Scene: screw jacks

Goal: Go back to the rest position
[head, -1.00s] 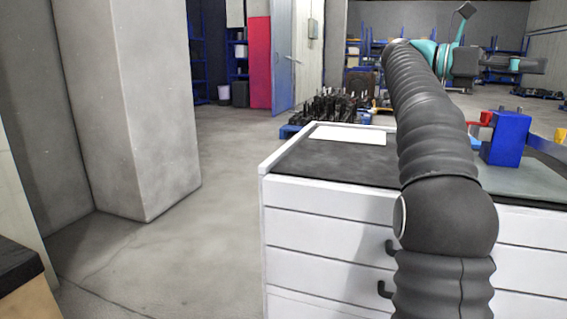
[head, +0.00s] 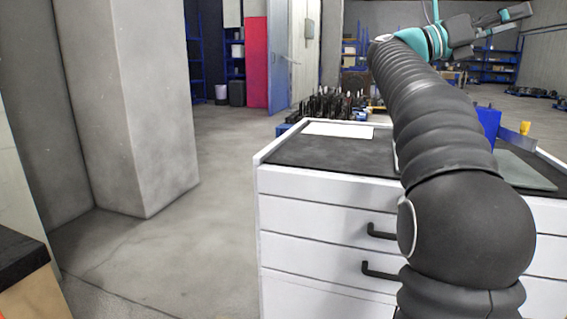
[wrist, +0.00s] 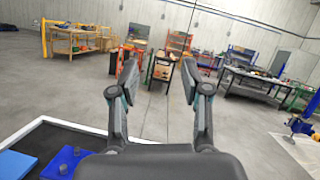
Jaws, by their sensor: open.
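My gripper (head: 505,20) is at the end of my raised arm, in the upper right of the head view, above and beyond the white drawer cabinet. In the wrist view its two fingers (wrist: 160,88) stand apart with nothing between them. The gripper is open and empty, pointing out over the workshop floor. My arm's dark ribbed sleeve hides part of the cabinet top in the head view.
The white cabinet (head: 330,215) has a dark top with a white sheet (head: 338,130). A blue block (head: 488,125) is partly hidden behind my arm. A grey pillar (head: 140,110) stands left, with free floor (head: 190,235) between. Workbenches (wrist: 258,84) stand far off.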

